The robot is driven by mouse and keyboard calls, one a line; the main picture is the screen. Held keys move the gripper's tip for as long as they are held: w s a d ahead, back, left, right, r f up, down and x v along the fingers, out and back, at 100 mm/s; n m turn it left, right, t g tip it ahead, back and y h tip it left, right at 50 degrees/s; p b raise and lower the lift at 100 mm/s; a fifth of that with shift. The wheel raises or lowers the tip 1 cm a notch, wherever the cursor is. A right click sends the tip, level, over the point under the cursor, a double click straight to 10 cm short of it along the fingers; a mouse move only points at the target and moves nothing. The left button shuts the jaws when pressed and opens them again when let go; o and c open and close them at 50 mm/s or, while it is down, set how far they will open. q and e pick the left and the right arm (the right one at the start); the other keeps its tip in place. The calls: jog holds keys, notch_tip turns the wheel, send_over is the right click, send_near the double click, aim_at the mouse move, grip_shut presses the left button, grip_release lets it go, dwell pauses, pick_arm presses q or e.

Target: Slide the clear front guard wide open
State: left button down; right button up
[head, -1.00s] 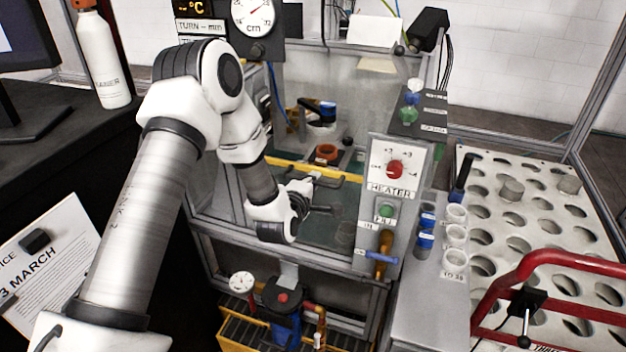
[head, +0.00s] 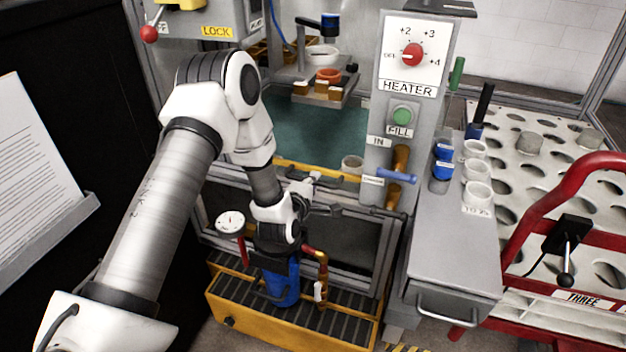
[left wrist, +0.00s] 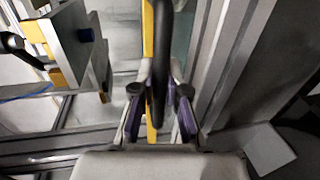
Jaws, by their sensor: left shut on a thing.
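The clear front guard (head: 345,232) is on the front of the grey machine, with a yellow bar (head: 290,165) along its top edge. The yellow bar also shows in the left wrist view (left wrist: 147,35). The guard sits low, and the chamber above its bar is open to view, with a green floor (head: 330,130). A dark handle (left wrist: 161,55) runs along the bar. My left gripper (left wrist: 160,102) is shut on this handle, with a finger on each side. In the head view, my left gripper (head: 312,188) is at the bar, partly hidden by its own wrist. My right gripper is not in view.
The heater panel (head: 410,60), with a red knob and a blue-handled valve (head: 396,176), stands just right of the opening. Below is a yellow grated tray (head: 235,318) with a blue pump (head: 284,285). A red rail (head: 572,200) stands at the right.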

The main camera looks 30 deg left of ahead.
pick_arm(q)
jog(key=shift+f, duration=0.2)
jog(key=c, duration=1.2)
grip_release()
jog(key=shift+s+r, duration=0.1)
jog(key=v, duration=1.2)
jog(key=shift+d, duration=0.1)
